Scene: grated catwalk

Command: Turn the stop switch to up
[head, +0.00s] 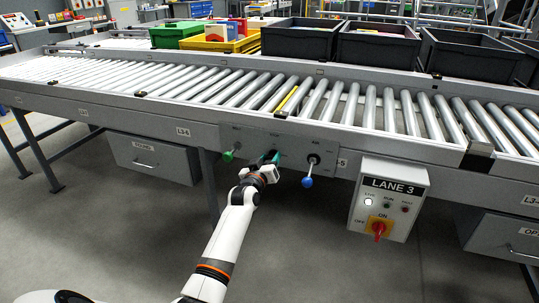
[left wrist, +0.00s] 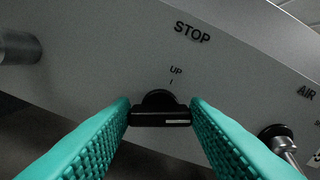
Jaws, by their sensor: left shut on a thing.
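The stop switch (left wrist: 160,100) is a black knob with a bar handle on a grey panel, under the word STOP. An UP mark (left wrist: 176,71) is printed just above it. The bar lies level across the wrist picture, with a pale line on its right half. My left gripper (left wrist: 161,112) has its teal fingers at the two ends of the bar and is shut on it. In the head view my left gripper (head: 267,160) is at the panel's middle and mostly hides the switch. My right gripper is in neither view.
A green-knobbed lever (head: 228,156) is left of the switch, and a blue-knobbed lever (head: 307,182) is right. A LANE 3 box (head: 366,185) with a red knob (head: 379,228) hangs further right. Roller conveyor (head: 215,88) runs above. Open floor lies in front.

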